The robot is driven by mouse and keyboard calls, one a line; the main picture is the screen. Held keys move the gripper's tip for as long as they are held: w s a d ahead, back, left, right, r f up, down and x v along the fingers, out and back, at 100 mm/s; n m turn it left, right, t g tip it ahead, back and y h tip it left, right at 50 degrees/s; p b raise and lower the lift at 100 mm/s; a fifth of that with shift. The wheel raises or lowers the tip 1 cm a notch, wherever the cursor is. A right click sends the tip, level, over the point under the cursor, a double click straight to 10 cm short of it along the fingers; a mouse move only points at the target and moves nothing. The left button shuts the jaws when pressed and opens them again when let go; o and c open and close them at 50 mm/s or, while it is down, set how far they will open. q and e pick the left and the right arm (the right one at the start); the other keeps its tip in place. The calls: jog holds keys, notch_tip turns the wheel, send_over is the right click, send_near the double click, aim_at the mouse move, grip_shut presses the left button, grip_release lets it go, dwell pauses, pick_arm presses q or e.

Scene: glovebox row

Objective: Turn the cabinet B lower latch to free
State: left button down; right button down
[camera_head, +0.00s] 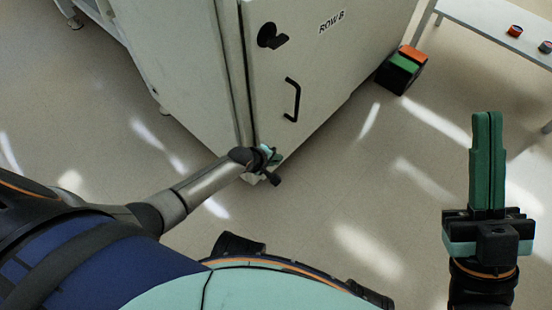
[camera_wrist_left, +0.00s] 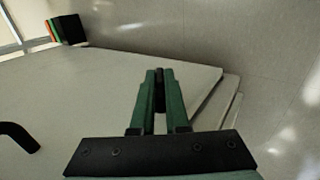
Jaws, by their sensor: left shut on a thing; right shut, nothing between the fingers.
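The cabinet (camera_head: 330,70) is a pale box with a "ROW B" label on its door. A dark upper latch (camera_head: 270,38) and a black bar handle (camera_head: 293,100) are on the door. My left gripper (camera_head: 270,158) is at the bottom of the door, by its lower corner. In the left wrist view, its green fingers (camera_wrist_left: 160,85) are shut on a dark piece, the lower latch (camera_wrist_left: 159,76). The gripper hides much of the latch, so its angle is unclear. My right gripper (camera_head: 487,120) is shut and empty, upright, away from the cabinet at the right.
A stack of black, green and orange boxes (camera_head: 402,69) stands on the floor beyond the cabinet. A pale table (camera_head: 480,18) with small round items is at the upper right. The floor between the cabinet and my right gripper is clear.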

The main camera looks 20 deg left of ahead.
pick_arm(q)
jog(key=shift+f+t, duration=0.1)
jog(key=shift+t, duration=0.2)
jog(key=shift+s, duration=0.1)
jog(key=shift+a+f+t+h+b, duration=0.15)
jog(key=shift+t+h+b, duration=0.3)
jog(key=shift+t, duration=0.45)
jog(key=shift+s+f+t+h, duration=0.1)
jog(key=shift+t+h, duration=0.25)
jog(key=shift+t, duration=0.5)
jog(key=shift+s+f+t+h, duration=0.1)
jog(key=shift+t+h, duration=0.2)
jog(key=shift+t, duration=0.95)
jog(key=c, duration=0.9)
grip_release()
